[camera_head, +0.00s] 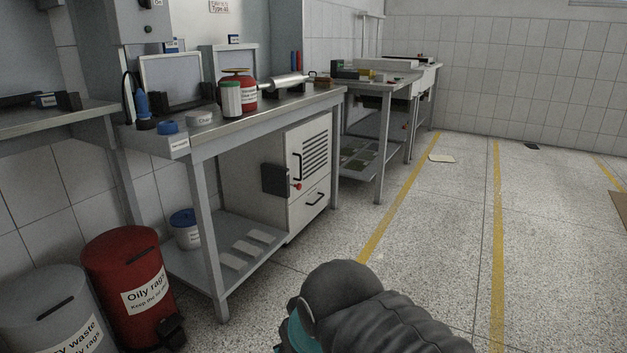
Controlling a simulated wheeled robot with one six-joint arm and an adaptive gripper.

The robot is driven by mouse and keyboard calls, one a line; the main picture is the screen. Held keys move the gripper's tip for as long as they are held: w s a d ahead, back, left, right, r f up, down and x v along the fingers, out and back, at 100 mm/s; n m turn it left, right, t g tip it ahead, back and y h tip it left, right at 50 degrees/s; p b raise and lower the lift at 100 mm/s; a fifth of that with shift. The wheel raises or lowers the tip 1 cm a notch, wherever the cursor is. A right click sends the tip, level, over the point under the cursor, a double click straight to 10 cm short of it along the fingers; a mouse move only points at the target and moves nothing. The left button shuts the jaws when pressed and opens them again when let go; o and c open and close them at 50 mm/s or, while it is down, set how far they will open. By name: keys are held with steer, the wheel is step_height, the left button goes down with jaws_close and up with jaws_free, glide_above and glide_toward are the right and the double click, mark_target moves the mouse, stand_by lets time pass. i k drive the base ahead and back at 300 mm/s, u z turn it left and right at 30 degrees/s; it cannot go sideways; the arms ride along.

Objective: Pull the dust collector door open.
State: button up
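The dust collector appears to be the white cabinet (266,190) standing under the grey workbench. Its front door (309,150) has dark louvre slots and a black upright handle (297,167) near its left edge, and it looks closed. A red knob (297,187) sits below the handle. A lower panel (313,203) with its own black handle is beneath the door and looks closed too. My dark arm link shows at the bottom centre, apart from the cabinet. My gripper is out of view.
A dark box (274,180) is beside the door's left edge. The workbench (200,141) has a leg at the front left. A red oily rags bin (124,262) and a grey waste bin (48,308) stand at left. Speckled floor right of the cabinet is clear.

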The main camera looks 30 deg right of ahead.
mark_target(307, 146)
steer(key=z, duration=0.9)
steer(key=i, duration=1.2)
steer(key=u, duration=0.55)
steer(key=i, duration=0.9)
steer(key=u, duration=0.75)
